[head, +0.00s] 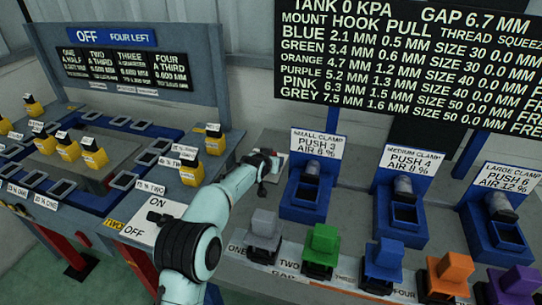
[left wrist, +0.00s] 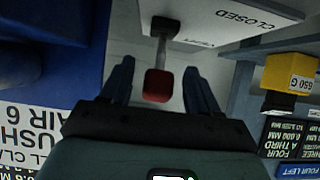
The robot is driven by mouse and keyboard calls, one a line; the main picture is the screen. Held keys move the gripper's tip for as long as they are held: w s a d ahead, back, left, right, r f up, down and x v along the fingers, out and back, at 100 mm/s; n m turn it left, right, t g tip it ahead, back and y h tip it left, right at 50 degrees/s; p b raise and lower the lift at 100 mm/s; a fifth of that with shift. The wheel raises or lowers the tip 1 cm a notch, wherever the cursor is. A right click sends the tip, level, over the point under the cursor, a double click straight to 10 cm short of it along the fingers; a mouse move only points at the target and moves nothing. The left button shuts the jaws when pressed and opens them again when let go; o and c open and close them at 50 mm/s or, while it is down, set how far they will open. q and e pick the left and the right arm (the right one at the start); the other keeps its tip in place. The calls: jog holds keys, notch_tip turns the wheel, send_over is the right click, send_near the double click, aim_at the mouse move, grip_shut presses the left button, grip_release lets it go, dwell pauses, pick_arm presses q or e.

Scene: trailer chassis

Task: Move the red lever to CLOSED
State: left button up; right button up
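The red lever shows in the left wrist view as a grey stem with a red knob (left wrist: 158,86), rising from a dark mount on a white plate (left wrist: 235,22). The plate reads CLOSED, and a second small word is too blurred to read. My left gripper (left wrist: 159,72) is open. Its two blue fingers stand either side of the knob, with a visible gap on each side. In the head view my left gripper (head: 268,166) is at the back of the bench, left of the small clamp, and the red lever cannot be made out there. My right gripper is not in view.
The small clamp (head: 309,190) stands close right of my left gripper, with medium and large clamps farther right. Coloured blocks, such as the green block (head: 322,240), line the front. A tray bench with yellow weights (head: 93,152) stands left. An ON/OFF plate (head: 150,222) lies near my arm.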

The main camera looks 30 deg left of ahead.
pick_arm(q)
jog(key=shift+w+r, duration=0.15)
jog(key=shift+r, duration=0.15)
jog(key=shift+s+d+r, duration=0.15)
jog(key=shift+s+r, duration=0.25)
jog(key=shift+s, duration=0.05)
jog(key=v, duration=1.2)
jog(key=shift+f, duration=0.2)
jog(key=shift+s, duration=0.15)
